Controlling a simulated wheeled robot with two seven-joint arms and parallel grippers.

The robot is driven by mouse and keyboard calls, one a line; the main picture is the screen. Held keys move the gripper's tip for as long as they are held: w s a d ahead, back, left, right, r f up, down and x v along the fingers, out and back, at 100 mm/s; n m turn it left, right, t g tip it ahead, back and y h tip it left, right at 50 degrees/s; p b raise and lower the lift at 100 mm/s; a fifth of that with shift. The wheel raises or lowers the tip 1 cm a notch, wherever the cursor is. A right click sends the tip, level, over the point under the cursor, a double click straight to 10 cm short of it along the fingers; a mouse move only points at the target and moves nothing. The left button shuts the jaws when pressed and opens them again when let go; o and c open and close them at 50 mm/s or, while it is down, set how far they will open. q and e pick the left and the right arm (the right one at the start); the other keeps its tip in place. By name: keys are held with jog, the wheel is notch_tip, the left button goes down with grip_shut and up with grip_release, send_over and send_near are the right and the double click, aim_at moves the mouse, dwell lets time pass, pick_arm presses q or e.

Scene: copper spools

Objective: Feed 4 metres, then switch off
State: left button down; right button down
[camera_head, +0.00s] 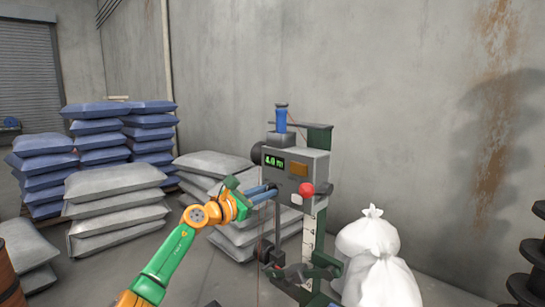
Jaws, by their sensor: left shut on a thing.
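The grey feeding machine (316,164) stands on a green post in the middle. Its green display (274,162) appears to read 4.0 m. An orange panel (299,170), a red ball knob (306,189) and a small white button (296,199) are on its front. A blue cylinder (281,118) stands on top. My left gripper (274,190), with blue fingers, is at the lower left of the machine's box, left of the red knob. It is shut on a part there that the fingers hide. My right gripper is not in view.
Grey sacks (115,200) and blue sacks (150,133) are stacked at the left. White bags (378,277) stand close to the right of the post. Dark spools (528,285) are at the right edge. A concrete wall (400,100) is behind.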

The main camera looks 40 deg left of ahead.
pick_arm(q)
jog(key=n+p, duration=0.2)
jog(key=n, duration=0.1)
jog(key=n+p, duration=0.1)
jog(key=n, duration=0.1)
jog(key=n+p, duration=0.2)
jog(key=n, duration=0.1)
jog(key=shift+a+r+n+p, duration=0.1)
jog(key=shift+r+n+p, duration=0.2)
jog(key=shift+r+p, duration=0.1)
jog(key=shift+f+n+p, duration=0.3)
jog(key=shift+n+p, duration=0.15)
jog(key=shift+n, duration=0.65)
jog(key=shift+f, duration=0.2)
jog(key=c, duration=0.8)
grip_release()
jog(key=shift+c, duration=0.2)
jog(key=shift+o, duration=0.6)
jog(key=shift+d+r, duration=0.1)
jog(key=shift+d, duration=0.1)
